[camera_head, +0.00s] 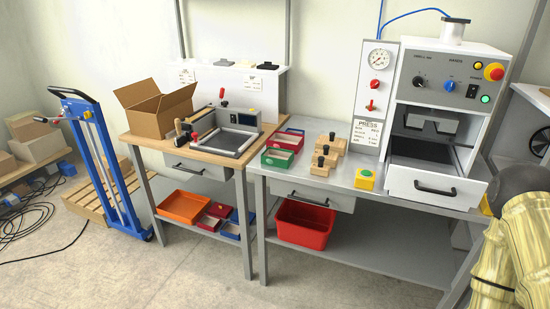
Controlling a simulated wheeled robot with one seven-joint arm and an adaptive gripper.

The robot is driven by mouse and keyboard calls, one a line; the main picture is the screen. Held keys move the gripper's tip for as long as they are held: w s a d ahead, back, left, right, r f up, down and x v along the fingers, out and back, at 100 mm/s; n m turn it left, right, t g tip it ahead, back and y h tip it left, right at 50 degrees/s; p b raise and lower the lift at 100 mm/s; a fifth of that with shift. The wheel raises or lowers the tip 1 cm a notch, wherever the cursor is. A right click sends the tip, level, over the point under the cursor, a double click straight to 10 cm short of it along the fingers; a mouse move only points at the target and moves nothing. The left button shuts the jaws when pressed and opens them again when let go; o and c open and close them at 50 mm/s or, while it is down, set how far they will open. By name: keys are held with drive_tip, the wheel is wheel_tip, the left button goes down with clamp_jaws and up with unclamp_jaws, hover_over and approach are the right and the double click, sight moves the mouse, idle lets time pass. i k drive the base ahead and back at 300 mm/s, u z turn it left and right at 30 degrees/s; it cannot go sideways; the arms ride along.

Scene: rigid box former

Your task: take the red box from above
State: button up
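A small open red box (301,133) sits at the back left of the grey workbench, just behind a green open box (270,159) with a red inner part. A larger red bin (303,236) stands on the lower shelf under the bench drawer, its top open. Another small red box (205,221) is on the lower shelf of the wooden-topped table at left, between an orange tray (184,221) and a blue box (240,218). My gripper is not in view.
Several wooden blocks with dark knobs (331,150) stand right of the red and green boxes. A yellow box with a green button (365,178) is at the front edge. A white press (455,65) fills the right. A cardboard box (158,115) stands at left.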

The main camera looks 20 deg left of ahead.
sight(287, 141)
drive_tip(key=u, duration=1.55)
drive_tip(key=i, duration=1.45)
drive_tip(key=z, duration=0.1)
